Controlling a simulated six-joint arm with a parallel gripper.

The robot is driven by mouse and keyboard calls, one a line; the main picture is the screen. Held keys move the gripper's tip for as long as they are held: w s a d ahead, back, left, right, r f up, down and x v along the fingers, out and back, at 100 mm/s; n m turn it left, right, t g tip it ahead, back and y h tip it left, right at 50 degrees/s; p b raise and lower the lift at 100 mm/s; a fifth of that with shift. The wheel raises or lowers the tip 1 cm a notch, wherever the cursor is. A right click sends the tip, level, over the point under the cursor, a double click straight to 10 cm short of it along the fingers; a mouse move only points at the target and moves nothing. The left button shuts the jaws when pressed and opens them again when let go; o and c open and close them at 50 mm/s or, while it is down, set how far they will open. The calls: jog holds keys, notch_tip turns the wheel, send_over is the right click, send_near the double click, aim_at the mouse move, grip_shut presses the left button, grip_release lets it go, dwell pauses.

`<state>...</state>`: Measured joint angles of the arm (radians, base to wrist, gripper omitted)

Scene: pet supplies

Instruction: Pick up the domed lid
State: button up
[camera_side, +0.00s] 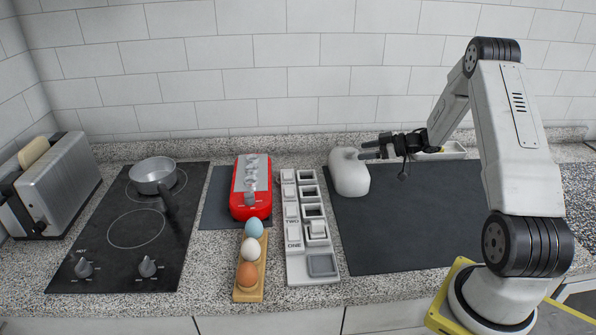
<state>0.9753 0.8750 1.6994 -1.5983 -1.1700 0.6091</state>
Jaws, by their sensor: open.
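A smooth white rounded object (350,177) sits at the back left of the dark mat. It has a domed top, but I cannot tell whether it is the domed lid or a jug-like container. No other thing in view is clearly a domed lid. My gripper (363,150) is beside the upper right of the white object, with its fingers pointing left. The fingers are open and apart, with nothing clearly between them. I cannot tell whether they touch the white object.
The dark mat (420,225) is mostly clear. Left of it stand a grey-white tray with small blocks (292,262), a red device (250,208), an egg holder (249,295) with three eggs, and a cooktop (115,262) with a pan (153,178). A toaster (62,185) stands far left. A tiled wall closes the back.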

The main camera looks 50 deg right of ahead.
aim_at(350, 152)
jog(key=shift+w, duration=0.1)
jog(key=shift+x, duration=2.55)
jog(key=shift+a+r, duration=0.1)
jog(key=shift+r, duration=0.1)
grip_shut()
